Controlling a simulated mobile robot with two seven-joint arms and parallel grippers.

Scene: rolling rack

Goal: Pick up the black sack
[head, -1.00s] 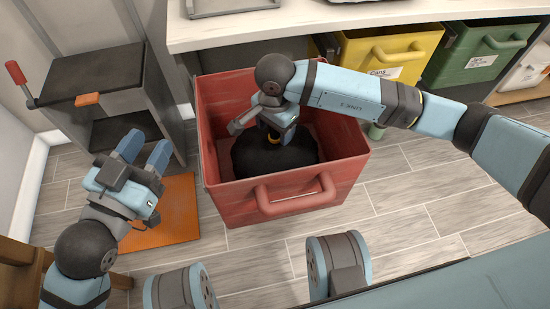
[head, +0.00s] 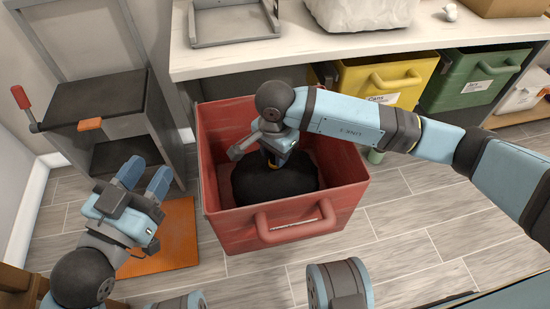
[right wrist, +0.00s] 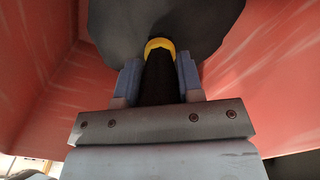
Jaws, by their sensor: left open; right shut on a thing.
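The black sack (head: 272,183) sits inside the red bin (head: 290,235), and its lower part is hidden by the bin's front wall. My right gripper (right wrist: 160,82) reaches down into the bin and is shut on the sack's neck. In the right wrist view the neck, with a yellow tie (right wrist: 160,44), stands between the two fingers, and the sack's dark body (right wrist: 110,25) spreads beyond it. In the head view my right arm's wrist hides the fingertips in part. My left gripper (head: 146,175) is open and empty, left of the bin above an orange mat.
The orange mat (head: 172,240) lies on the floor left of the bin. A grey cabinet (head: 100,110) with a red handle stands at the left. A white counter (head: 240,60) runs behind, with a yellow bin (head: 375,75) and a green bin (head: 470,78) beneath.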

